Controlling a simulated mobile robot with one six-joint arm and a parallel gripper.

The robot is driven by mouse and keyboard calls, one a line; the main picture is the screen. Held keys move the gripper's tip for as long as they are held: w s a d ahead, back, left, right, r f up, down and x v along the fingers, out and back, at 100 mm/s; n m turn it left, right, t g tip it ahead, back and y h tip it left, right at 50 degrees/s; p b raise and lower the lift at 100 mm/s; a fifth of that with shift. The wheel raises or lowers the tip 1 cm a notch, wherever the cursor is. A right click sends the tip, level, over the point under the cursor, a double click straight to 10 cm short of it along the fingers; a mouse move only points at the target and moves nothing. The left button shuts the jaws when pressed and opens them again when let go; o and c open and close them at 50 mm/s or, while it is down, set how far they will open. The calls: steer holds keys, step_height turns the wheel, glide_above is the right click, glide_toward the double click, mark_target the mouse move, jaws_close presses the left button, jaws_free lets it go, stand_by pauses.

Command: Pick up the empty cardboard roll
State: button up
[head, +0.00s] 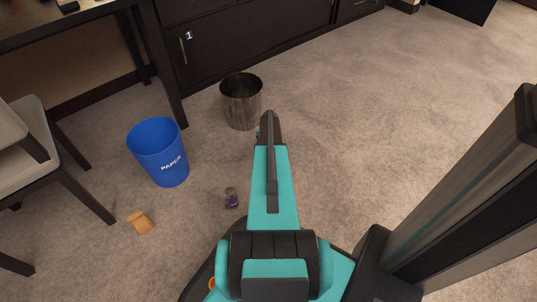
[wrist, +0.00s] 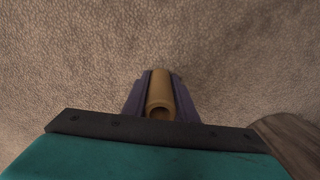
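In the wrist view, the empty cardboard roll (wrist: 160,92) is a tan hollow tube with its open end towards the camera. It sits between the two dark purplish fingers of my gripper (wrist: 160,100), which press against its sides, with carpet behind. In the head view, my arm hides the gripper and the roll.
The dark metal bin (head: 241,103) stands by the cabinet, with the blue PAPER bin (head: 158,155) to its left. A small purple item (head: 231,198) and an orange-tan item (head: 140,222) lie on the carpet. A chair (head: 30,150) stands left. Carpet to the right is clear.

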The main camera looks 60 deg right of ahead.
stand_by(0.3)
steer(key=shift+r+p, duration=0.45)
steer(key=shift+r, duration=0.35)
step_height(320, 180, up, 2)
steer(key=shift+r+p, duration=0.1)
steer(key=shift+p, duration=0.55)
steer(key=s+a+p, duration=0.1)
steer(key=s+a, duration=0.1)
steer(key=a, duration=0.2)
steer(key=s+a+p, duration=0.1)
steer(key=s+a, duration=0.1)
steer(key=a, duration=0.2)
steer(key=s+a+r+p, duration=0.1)
steer(key=s+a, duration=0.1)
steer(key=a, duration=0.3)
steer(key=shift+s+r+p, duration=0.1)
steer(key=shift+s+p, duration=0.25)
steer(key=shift+p, duration=0.05)
steer(key=shift+s+a, duration=0.25)
steer(key=shift+a, duration=0.4)
